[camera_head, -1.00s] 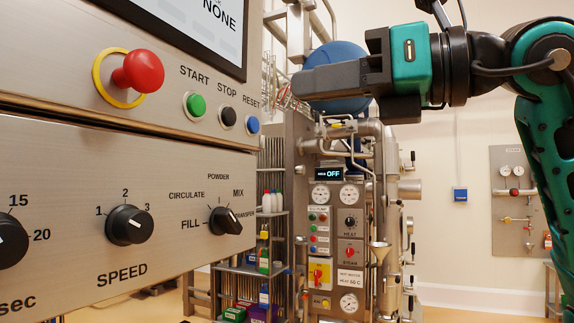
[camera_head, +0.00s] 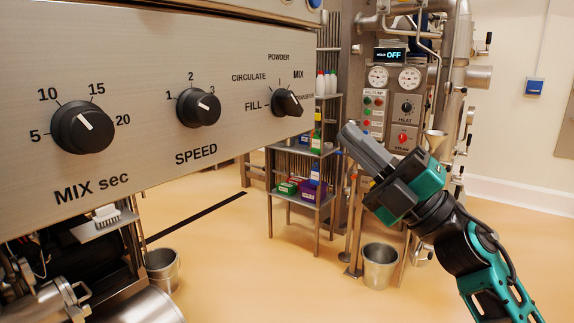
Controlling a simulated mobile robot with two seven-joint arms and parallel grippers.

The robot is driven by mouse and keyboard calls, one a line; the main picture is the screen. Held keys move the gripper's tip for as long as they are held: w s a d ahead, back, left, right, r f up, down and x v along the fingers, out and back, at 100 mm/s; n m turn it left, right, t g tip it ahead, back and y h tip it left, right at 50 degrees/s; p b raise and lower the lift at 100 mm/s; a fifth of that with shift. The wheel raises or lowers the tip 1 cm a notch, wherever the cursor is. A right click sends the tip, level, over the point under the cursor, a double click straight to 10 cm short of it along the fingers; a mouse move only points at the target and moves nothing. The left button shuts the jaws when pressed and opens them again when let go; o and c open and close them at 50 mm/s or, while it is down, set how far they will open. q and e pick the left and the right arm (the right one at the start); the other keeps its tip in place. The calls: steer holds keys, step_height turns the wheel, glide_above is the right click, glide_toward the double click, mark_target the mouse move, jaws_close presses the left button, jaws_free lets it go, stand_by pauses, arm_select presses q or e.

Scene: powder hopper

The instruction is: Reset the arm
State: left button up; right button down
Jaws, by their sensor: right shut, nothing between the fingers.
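My right gripper (camera_head: 352,138) is at the right of the head view, on my green and black right arm. It points up and to the left, with its fingers shut and nothing held. It hangs in free air and touches nothing that I can see. The control panel (camera_head: 140,130) fills the left side, to the left of the gripper. It carries a MIX sec knob (camera_head: 83,127), a SPEED knob (camera_head: 198,107) and a mode knob (camera_head: 287,103) at its right end. My left gripper is out of view.
A steel process unit (camera_head: 405,85) with gauges and a display reading OFF stands behind the gripper. A shelf rack (camera_head: 300,190) with bottles and boxes stands left of it. A steel bucket (camera_head: 379,266) is on the floor, another bucket (camera_head: 162,270) under the panel. Middle floor is clear.

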steer(key=d+f+m+t+h+p, duration=0.1)
steer(key=d+f+m+t+h, duration=0.25)
steer(key=f+m+h, duration=0.7)
steer(key=d+f+m+t+h+p, duration=0.1)
steer(key=d+f+m+t+h, duration=0.45)
steer(key=f+m, duration=0.85)
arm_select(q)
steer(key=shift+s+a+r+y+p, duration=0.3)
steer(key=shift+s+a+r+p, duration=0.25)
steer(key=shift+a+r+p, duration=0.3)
arm_select(e)
steer(key=s+f+m+g+h, duration=0.2)
steer(key=s+f+g, duration=0.3)
steer(key=s+f, duration=0.3)
steer(key=s+f+m+g+h, duration=0.2)
steer(key=s+f+g, duration=0.3)
steer(key=s+f, duration=0.4)
step_height(320, 180, down, 6)
steer(key=shift+s+a+r, duration=0.15)
steer(key=shift+s+a, duration=0.15)
steer(key=shift+a, duration=0.05)
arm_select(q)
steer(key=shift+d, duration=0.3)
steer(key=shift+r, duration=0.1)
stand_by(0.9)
